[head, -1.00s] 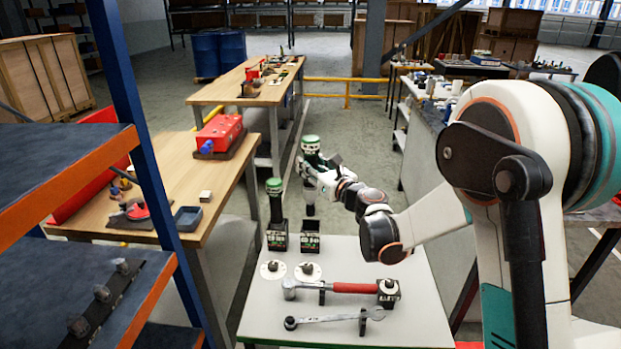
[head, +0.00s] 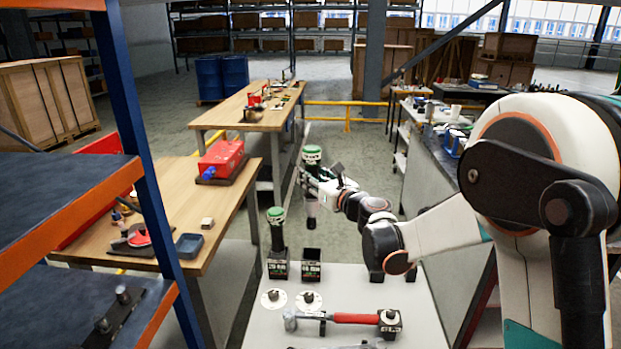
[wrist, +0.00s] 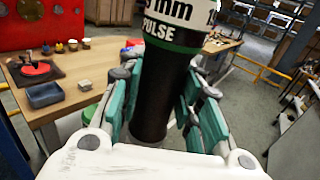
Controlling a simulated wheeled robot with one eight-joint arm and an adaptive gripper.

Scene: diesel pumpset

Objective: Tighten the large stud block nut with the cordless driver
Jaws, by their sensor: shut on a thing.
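My gripper (head: 311,183) is shut on a cordless driver (head: 311,156), with a green band and white lettering on its head. I hold it upright above the white table, over or near an empty-looking black holder (head: 311,266). In the wrist view the dark driver body (wrist: 155,95) stands between the teal finger pads. A second green-topped driver (head: 276,235) stands in the left holder. A dark bar with upright studs (head: 122,304) lies on the blue shelf at lower left, partly cut off. I cannot tell which nut is the large one.
The blue-and-orange rack post (head: 165,220) stands close on the left. A wooden bench (head: 215,212) with a red box lies behind. Floor shows between benches.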

